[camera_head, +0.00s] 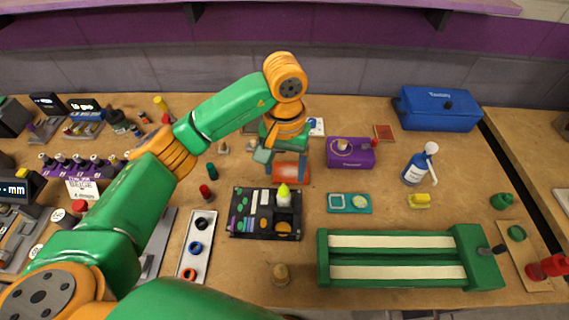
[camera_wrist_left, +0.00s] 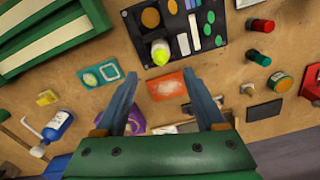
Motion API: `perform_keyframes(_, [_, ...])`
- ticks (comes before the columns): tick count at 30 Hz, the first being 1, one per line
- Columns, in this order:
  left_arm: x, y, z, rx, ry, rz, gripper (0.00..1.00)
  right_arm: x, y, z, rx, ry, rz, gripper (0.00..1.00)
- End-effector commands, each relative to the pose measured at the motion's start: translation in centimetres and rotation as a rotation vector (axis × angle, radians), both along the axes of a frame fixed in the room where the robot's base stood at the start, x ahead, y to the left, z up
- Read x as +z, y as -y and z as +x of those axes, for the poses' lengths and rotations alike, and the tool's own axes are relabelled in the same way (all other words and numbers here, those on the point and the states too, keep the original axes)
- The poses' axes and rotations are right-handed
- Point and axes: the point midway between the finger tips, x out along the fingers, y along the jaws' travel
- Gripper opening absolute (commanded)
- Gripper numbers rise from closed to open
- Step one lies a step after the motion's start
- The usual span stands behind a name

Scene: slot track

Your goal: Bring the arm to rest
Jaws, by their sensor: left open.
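My left arm, green with orange joints, reaches in from the left over the bench in the head view. My left gripper (camera_head: 284,170) hangs near the middle of the bench, pointing down. Its two blue-grey fingers stand apart in the wrist view (camera_wrist_left: 162,80), with nothing held between them. An orange packet (camera_head: 291,173) lies beyond the fingers on the wood; in the wrist view it also shows between the fingertips (camera_wrist_left: 167,86). The gap between fingers and packet is hard to judge. My right gripper is not in view.
A black tray (camera_head: 238,232) with a yellow-tipped bottle stands in front of the gripper. A purple box (camera_head: 350,160) is to the right, with a blue spray bottle (camera_head: 413,170) beyond. A green slotted track (camera_head: 390,286) fills the front right. Bare wood lies between these things.

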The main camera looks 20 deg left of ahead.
Motion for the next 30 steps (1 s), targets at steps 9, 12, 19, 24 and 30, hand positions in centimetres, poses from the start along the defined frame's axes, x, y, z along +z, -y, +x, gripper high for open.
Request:
perform_keyframes(9, [3.4, 0.0, 0.0, 0.001, -0.001, 0.001, 0.72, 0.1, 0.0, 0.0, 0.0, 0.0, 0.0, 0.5])
perform_keyframes(12, [3.4, 0.0, 0.0, 0.001, -0.001, 0.001, 0.72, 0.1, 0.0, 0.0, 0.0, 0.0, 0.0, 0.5])
perform_keyframes(19, [3.4, 0.0, 0.0, 0.001, -0.001, 0.001, 0.72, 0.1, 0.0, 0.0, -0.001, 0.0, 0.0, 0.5])
perform_keyframes(24, [6.5, 0.0, 0.0, 0.001, -0.001, 0.0, 0.72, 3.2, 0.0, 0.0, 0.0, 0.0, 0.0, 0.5])
perform_keyframes(30, [10.4, 0.0, 0.0, 0.001, -0.001, 0.0, 0.72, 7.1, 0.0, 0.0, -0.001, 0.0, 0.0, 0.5])
